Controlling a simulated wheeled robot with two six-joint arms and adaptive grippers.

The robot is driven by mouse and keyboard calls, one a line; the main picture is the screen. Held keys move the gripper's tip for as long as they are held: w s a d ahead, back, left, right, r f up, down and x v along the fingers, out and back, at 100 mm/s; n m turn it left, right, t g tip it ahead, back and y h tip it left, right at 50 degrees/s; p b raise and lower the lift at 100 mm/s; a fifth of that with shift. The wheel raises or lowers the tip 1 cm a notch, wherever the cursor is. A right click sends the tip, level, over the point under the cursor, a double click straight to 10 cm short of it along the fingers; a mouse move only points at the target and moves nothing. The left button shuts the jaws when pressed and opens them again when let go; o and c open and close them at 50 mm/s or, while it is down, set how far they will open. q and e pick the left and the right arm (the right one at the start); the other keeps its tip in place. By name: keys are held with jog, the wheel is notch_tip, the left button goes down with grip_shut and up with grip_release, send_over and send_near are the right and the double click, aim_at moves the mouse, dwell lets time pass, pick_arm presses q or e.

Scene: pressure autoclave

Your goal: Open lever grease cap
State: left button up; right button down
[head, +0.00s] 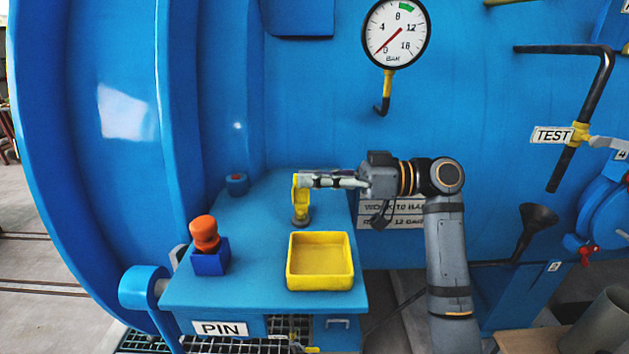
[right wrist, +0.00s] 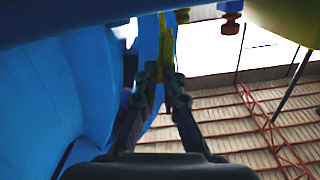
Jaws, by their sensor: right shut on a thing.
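My right gripper (head: 308,181) reaches in from the right above the blue shelf (head: 262,215), its fingers level and pointing left. It is shut on the upper part of the yellow lever cap (head: 299,203), which stands upright on a darker round foot on the shelf. In the right wrist view the fingertips (right wrist: 168,80) close around a narrow yellow strip (right wrist: 168,55). The fingers hide part of the cap's top. My left gripper is not in view.
A yellow tray (head: 320,282) sits in front of the cap. An orange knob on a blue block (head: 210,263) stands at front left, and a short blue stub (head: 237,184) at back left. The blue vessel wall (head: 300,95) with a pressure gauge (head: 396,33) rises behind.

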jog(key=m, duration=0.1)
jog(key=w+m, duration=0.1)
jog(key=m, duration=0.1)
jog(key=m+p, duration=0.1)
jog(key=shift+w+f, duration=0.35)
jog(key=shift+f, duration=0.05)
jog(key=shift+w+f+m+p, duration=0.25)
jog(key=shift+f+m+p, duration=0.1)
jog(key=shift+m, duration=0.65)
jog(key=shift+w+f+m+p, duration=0.2)
jog(key=shift+m+p, duration=0.15)
jog(key=shift+m, duration=0.65)
jog(key=shift+f, duration=0.1)
jog(key=c, duration=1.5)
grip_release()
